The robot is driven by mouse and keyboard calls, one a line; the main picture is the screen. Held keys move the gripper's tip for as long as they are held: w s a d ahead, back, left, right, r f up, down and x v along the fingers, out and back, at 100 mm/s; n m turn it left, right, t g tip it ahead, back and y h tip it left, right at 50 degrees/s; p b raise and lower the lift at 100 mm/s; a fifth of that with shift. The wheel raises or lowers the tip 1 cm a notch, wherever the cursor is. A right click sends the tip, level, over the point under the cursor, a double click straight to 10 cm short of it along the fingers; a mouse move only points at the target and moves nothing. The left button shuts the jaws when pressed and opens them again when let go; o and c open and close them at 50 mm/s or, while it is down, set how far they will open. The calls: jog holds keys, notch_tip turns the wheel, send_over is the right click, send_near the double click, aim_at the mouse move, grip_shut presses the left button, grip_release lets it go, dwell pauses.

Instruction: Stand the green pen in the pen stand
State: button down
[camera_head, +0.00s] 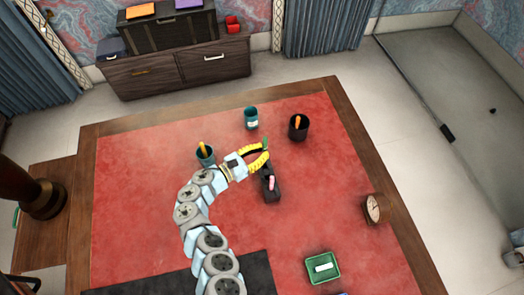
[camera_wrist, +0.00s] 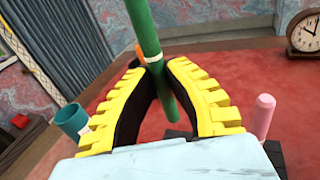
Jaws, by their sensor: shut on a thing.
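My gripper (camera_head: 266,152) is shut on the green pen (camera_head: 265,142), which also shows between the yellow fingers in the wrist view (camera_wrist: 146,35). The pen is roughly upright, leaning a little in the wrist view. Its top runs out of that view and its lower end hangs below the fingertips. The black block-like pen stand (camera_head: 270,192) is just below the gripper in the head view, with a pink pen (camera_head: 271,183) standing in it. The pink pen (camera_wrist: 264,115) is right of the fingers in the wrist view. The fingers partly hide the stand there.
A teal cup with a label (camera_head: 251,119) and a black cup with an orange item (camera_head: 298,130) stand behind. A teal cup with a yellow item (camera_head: 205,158) is beside my arm. A clock (camera_head: 373,208) and green tray (camera_head: 310,272) stand right. The red desktop's left is clear.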

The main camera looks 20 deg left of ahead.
jog(key=b, duration=0.4)
send_over(259, 169)
jog(key=shift+w+d+f, duration=0.15)
jog(key=shift+f, duration=0.7)
jog(key=shift+w+d+f, duration=0.1)
jog(key=shift+w+f, duration=0.05)
jog(key=shift+f, duration=0.75)
jog(key=shift+w+d+f, duration=0.15)
jog(key=shift+f, duration=0.7)
jog(key=shift+f+b, duration=2.3)
jog(key=shift+f, duration=0.25)
jog(key=c, duration=1.1)
grip_release()
jog(key=shift+s+a, duration=0.45)
jog(key=shift+s, duration=0.05)
jog(key=v, duration=0.9)
jog(key=shift+s+a, duration=0.15)
jog(key=shift+a, duration=0.05)
jog(key=shift+s+a, duration=0.25)
jog(key=shift+s, duration=0.3)
jog(key=shift+r, duration=0.1)
